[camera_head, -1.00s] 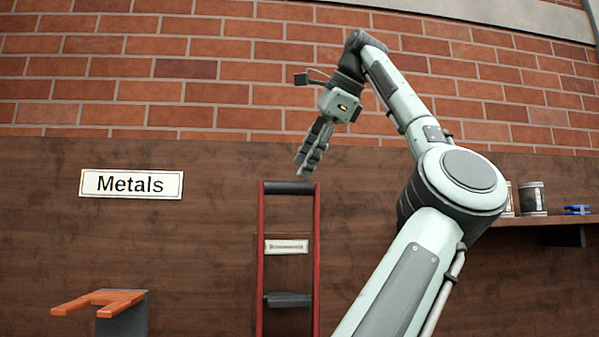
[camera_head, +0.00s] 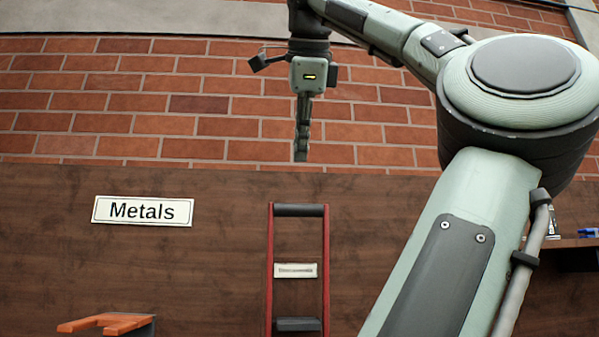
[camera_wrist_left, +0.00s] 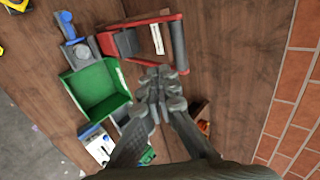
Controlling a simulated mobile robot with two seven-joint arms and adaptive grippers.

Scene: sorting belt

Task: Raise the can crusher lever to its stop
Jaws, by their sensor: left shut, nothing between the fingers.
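The can crusher lever (camera_head: 269,265) shows in the head view as two red side bars against the brown wall panel. A dark cross grip (camera_head: 299,210) joins them at the top. The lever looks upright; I cannot tell whether it touches a stop. In the wrist view its red bars (camera_wrist_left: 150,20) and dark grip (camera_wrist_left: 179,48) lie just beyond my fingers. My left gripper (camera_head: 301,155) points down above the grip in the head view, apart from it in the picture. Its fingers (camera_wrist_left: 158,85) are shut and empty. My right gripper is not in view.
A green bin (camera_wrist_left: 82,108) is beside the crusher in the wrist view. An orange forked piece (camera_head: 105,322) is at lower left in the head view, below the Metals sign (camera_head: 142,210). A shelf (camera_head: 570,243) is at the right, partly behind my arm.

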